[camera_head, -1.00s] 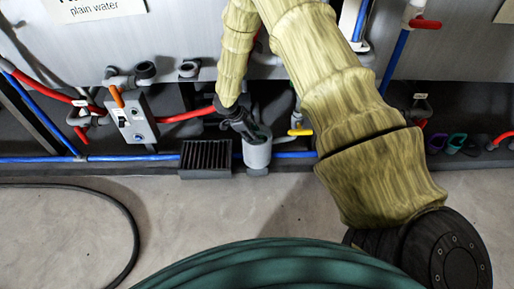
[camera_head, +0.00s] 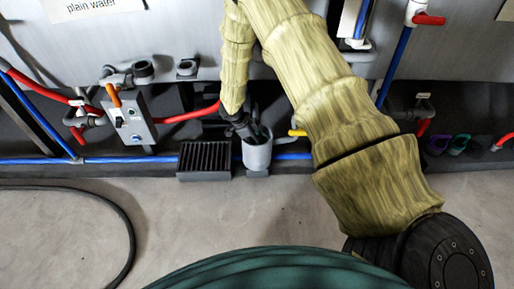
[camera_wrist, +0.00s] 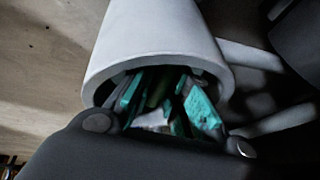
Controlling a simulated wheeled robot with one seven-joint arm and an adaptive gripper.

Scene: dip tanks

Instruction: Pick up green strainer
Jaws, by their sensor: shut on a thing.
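My gripper (camera_head: 250,137) points down into the mouth of a light grey cylindrical holder (camera_head: 258,157) at the foot of the tank wall. In the wrist view the same holder (camera_wrist: 160,35) surrounds the fingers, and the gripper's dark body fills the bottom. Teal-green pieces (camera_wrist: 203,108) show between and beside the fingers inside the mouth; I take them for the green strainer, though its outline is not clear. My gripper is shut on it. The part deeper in the holder is hidden.
A dark slotted box (camera_head: 204,160) stands just left of the holder. A grey switch panel (camera_head: 130,122), red hoses and a blue pipe (camera_head: 115,159) run along the wall. Purple and teal rings (camera_head: 458,144) sit at the right. The concrete floor in front is mostly clear.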

